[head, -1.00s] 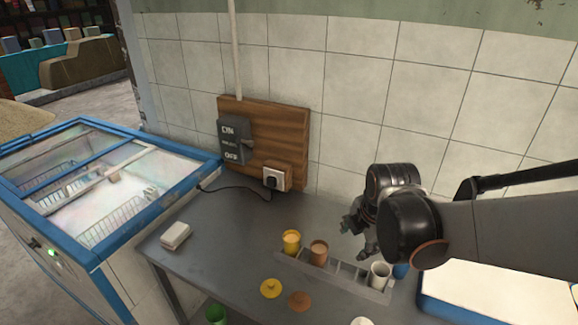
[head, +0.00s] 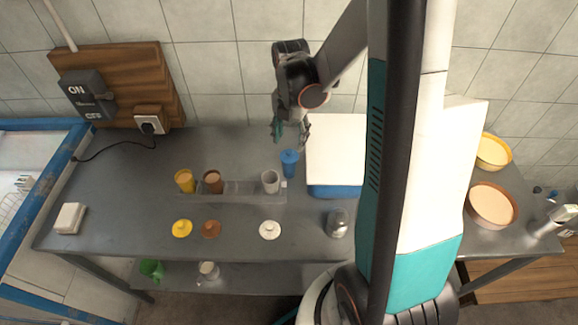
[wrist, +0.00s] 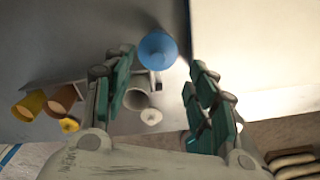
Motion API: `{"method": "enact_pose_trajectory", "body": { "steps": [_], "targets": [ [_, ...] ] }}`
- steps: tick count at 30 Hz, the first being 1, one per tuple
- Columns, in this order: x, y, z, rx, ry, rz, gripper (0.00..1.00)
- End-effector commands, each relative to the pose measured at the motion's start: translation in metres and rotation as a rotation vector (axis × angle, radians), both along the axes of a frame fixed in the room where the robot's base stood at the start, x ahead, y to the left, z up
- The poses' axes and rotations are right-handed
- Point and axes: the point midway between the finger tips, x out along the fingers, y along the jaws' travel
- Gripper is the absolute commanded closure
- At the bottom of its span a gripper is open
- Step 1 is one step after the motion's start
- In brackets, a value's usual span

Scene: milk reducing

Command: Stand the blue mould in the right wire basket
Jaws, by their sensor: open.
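In the wrist view the blue mould (wrist: 157,50) appears from above, between and beyond my fingers. My gripper (head: 291,136) is open and empty, with its fingers pointing down, above and near the mould. The teal finger pads show in the wrist view (wrist: 160,82), spread apart. Part of a white wire basket (head: 12,202) shows in the blue-rimmed freezer at the left edge; the rest is out of frame.
A rack (head: 240,190) holds yellow, brown and white cups. Yellow, brown and white lids lie before it. The white box (head: 335,148) with a blue base stands beside the mould. A glass jar (head: 337,222) stands in front. The table's left part is mostly clear.

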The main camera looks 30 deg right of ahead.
Motion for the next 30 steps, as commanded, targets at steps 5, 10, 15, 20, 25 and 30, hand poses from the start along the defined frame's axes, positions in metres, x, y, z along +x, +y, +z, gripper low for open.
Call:
{"method": "enact_pose_trajectory", "body": {
  "steps": [5, 10, 15, 20, 25, 30],
  "targets": [
    [0.000, 0.000, -0.019, 0.000, 0.000, 0.000, 0.48],
    [0.000, 0.001, -0.031, 0.000, 0.000, -0.001, 0.48],
    [0.002, 0.003, -0.057, -0.001, -0.001, -0.001, 0.48],
    [0.001, 0.003, -0.071, 0.000, -0.001, -0.001, 0.48],
    [0.001, 0.003, -0.072, 0.000, -0.001, -0.001, 0.48],
    [0.001, 0.003, -0.072, -0.001, -0.001, -0.001, 0.64]
  ]
}}
